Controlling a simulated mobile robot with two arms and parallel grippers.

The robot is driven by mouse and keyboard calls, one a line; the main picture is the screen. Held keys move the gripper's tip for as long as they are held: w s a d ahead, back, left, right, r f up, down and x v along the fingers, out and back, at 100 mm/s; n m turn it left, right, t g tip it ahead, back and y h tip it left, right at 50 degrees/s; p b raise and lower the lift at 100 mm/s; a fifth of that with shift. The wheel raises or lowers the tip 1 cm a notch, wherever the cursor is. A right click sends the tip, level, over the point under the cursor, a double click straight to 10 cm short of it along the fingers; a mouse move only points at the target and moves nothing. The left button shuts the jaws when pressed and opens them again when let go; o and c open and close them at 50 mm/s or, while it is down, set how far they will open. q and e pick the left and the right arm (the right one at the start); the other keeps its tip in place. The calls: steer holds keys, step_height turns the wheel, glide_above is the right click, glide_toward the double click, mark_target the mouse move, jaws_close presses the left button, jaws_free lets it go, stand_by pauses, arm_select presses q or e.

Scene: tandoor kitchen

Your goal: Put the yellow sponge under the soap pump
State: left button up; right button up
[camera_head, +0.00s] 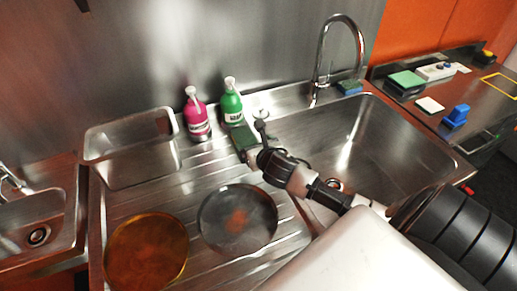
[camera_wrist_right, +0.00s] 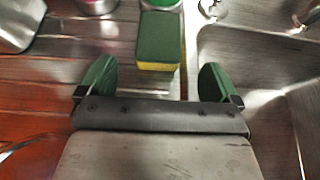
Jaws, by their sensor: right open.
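A sponge with a green top and yellow lower layer (camera_wrist_right: 160,42) lies flat on the counter beside the sink; in the head view it is the small green block (camera_head: 243,137). My right gripper (camera_wrist_right: 158,82) is open, its green fingers apart, with the sponge ahead of and between them, not touching. In the head view the right gripper (camera_head: 265,157) is close beside the sponge. A small metal pump-like fitting (camera_head: 261,117) stands just right of the sponge; its round base shows in the wrist view (camera_wrist_right: 213,8). My left gripper is out of view.
A pink pump bottle (camera_head: 197,115) and green pump bottle (camera_head: 231,106) stand behind the sponge. The basin (camera_head: 400,150) and tap (camera_head: 340,40) are right. A glass-like dish (camera_head: 238,220) and amber dish (camera_head: 147,250) lie on the drainboard. Another sponge (camera_head: 349,87) sits by the tap.

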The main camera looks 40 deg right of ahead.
steer(key=shift+v, duration=1.35)
